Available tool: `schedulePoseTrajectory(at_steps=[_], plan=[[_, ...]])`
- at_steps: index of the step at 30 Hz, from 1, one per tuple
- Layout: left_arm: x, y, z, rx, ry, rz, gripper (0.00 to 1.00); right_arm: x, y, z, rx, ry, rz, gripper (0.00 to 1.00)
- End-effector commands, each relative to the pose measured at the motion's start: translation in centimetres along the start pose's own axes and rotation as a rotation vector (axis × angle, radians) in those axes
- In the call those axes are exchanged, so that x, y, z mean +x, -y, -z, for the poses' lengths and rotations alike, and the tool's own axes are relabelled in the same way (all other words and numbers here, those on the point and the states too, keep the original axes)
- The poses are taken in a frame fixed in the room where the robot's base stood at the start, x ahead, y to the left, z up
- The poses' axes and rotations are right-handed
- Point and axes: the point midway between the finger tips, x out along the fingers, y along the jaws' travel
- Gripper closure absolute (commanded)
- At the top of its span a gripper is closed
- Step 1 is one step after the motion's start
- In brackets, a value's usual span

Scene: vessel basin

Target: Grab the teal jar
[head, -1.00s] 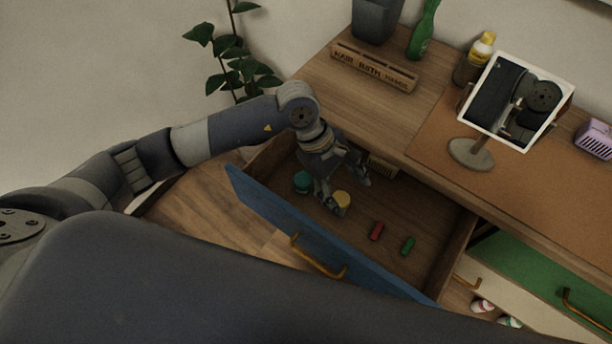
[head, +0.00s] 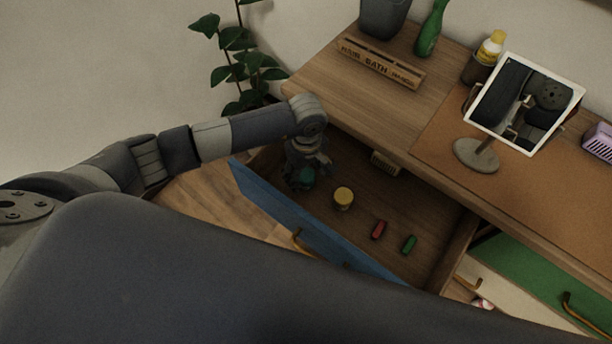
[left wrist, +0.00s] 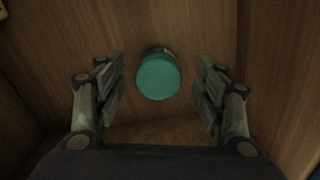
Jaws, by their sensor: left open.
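The teal jar (head: 306,177) stands in the open blue-fronted drawer, partly hidden by my left gripper (head: 303,178) in the head view. In the left wrist view the jar's round teal lid (left wrist: 159,77) lies between the two open fingers of my left gripper (left wrist: 160,90), with a gap on each side. The fingers do not touch the jar there. My right gripper is not in view.
The drawer's blue front (head: 290,218) is near the arm. A yellow-lidded jar (head: 343,198), a red item (head: 379,229) and a green item (head: 409,244) lie to the right in the drawer. The desktop (head: 335,85) overhangs behind.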

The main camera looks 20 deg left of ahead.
Motion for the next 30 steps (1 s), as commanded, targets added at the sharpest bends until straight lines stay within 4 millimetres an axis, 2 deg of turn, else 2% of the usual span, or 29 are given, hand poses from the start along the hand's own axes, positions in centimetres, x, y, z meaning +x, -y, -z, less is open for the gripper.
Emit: schedulePoseTrajectory(at_steps=[3,6,13,14,20,30], plan=[[1.6,-0.1,-0.1,-0.002,0.002,0.001,0.36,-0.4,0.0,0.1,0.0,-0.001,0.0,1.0],[2.4,-0.1,-0.1,-0.001,0.001,0.0,0.36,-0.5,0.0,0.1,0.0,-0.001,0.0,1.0],[2.6,-0.2,-0.1,0.001,0.0,-0.002,0.36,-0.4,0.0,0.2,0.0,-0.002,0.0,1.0],[2.6,-0.1,-0.1,0.0,0.0,-0.002,0.38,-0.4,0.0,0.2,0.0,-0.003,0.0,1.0],[2.6,-0.1,0.0,0.0,0.0,-0.002,0.84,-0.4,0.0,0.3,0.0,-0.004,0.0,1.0],[2.4,-0.2,0.0,0.0,0.0,-0.002,0.86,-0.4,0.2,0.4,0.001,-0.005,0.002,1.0]])
